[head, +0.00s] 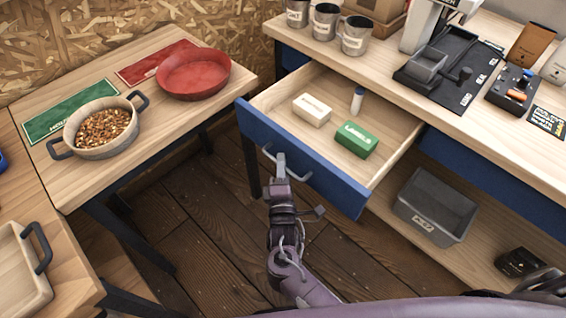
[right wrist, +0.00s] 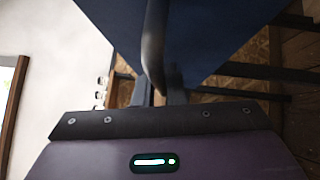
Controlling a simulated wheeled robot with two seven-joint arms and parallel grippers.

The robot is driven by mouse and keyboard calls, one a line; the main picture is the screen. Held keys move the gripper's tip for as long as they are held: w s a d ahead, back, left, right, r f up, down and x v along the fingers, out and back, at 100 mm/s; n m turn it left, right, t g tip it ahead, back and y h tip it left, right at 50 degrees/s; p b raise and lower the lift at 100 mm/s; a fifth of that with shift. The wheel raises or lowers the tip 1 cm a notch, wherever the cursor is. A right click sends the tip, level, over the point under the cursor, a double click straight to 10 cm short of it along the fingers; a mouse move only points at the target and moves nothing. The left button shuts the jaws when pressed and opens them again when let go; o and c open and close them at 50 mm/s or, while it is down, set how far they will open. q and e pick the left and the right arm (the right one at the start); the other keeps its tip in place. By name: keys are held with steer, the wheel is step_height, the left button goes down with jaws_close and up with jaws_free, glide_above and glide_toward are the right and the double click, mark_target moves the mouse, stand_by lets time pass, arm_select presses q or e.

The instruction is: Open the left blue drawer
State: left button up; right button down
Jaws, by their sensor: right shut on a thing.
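The left blue drawer (head: 325,183) of the workbench is pulled well out, and its interior shows in the head view. Inside lie a cream box (head: 312,110), a green box marked LABELS (head: 356,139) and a small white bottle with a dark cap (head: 357,100). My right gripper (head: 281,164) is shut on the grey bar handle (head: 302,176) on the drawer's front. In the right wrist view the handle (right wrist: 153,45) runs down between the fingers, with the blue front (right wrist: 215,30) behind it. My left gripper is not in view.
A side table at left holds a pot of beans (head: 102,128) and a red bowl (head: 194,74). Metal cups (head: 356,36) and a black scale tray (head: 450,78) stand on the bench. A grey bin (head: 435,207) sits on the lower shelf. Wooden floor (head: 215,215) lies open before the drawer.

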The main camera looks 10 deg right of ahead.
steer(key=c, duration=1.5)
jaws_free()
steer(key=s+f, duration=0.1)
steer(key=s, duration=0.6)
steer(key=shift+s+a, duration=0.35)
steer(key=shift+a, duration=0.1)
